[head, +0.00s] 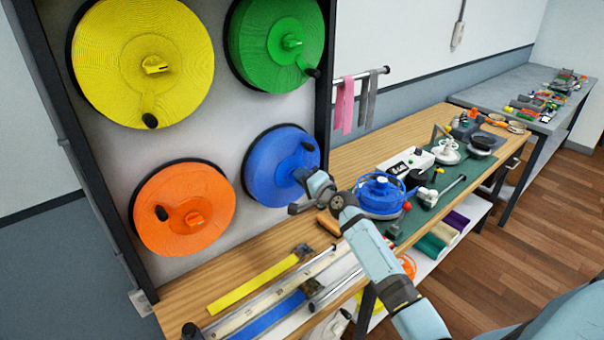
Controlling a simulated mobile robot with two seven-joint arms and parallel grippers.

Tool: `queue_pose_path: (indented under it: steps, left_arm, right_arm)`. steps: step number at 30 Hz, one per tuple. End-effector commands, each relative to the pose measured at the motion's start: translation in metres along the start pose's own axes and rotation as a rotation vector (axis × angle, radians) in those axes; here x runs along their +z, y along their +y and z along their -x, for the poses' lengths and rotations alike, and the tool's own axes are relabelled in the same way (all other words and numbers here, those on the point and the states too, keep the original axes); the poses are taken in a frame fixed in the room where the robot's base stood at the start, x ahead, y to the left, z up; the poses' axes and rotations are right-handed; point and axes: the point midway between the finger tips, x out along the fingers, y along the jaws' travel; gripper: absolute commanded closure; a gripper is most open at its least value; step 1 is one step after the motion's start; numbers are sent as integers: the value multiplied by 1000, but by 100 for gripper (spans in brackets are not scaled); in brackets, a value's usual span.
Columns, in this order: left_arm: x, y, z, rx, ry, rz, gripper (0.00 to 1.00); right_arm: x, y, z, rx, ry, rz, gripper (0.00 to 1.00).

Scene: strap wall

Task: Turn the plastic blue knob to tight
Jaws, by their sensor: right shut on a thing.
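The blue reel (268,165) hangs on the grey panel at the lower right of four round reels. Its blue knob (298,174) sits near the reel's middle and is mostly hidden by my right gripper. A black crank handle (308,145) shows near the reel's upper right edge. My right gripper (303,184) reaches in from the lower right and is shut on the blue knob. How tight the knob is cannot be told from this view. My left gripper is not in view.
Yellow (110,60), green (265,35) and orange (170,230) reels share the panel. Pink (343,105) and grey straps hang on a bar to the right. The wooden bench (385,140) below holds a blue-and-white device (380,195), small tools and a yellow strip (255,283).

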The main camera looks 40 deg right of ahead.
Motion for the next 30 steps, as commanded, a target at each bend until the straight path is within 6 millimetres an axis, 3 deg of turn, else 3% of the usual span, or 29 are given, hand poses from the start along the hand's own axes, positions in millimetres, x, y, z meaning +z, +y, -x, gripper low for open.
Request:
queue_pose_path:
  steps: [12,30]
  left_arm:
    - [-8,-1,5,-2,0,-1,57]
    - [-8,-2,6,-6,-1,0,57]
  right_arm:
    - [0,2,0,-1,1,-248,100]
    - [0,3,0,-1,1,-308,100]
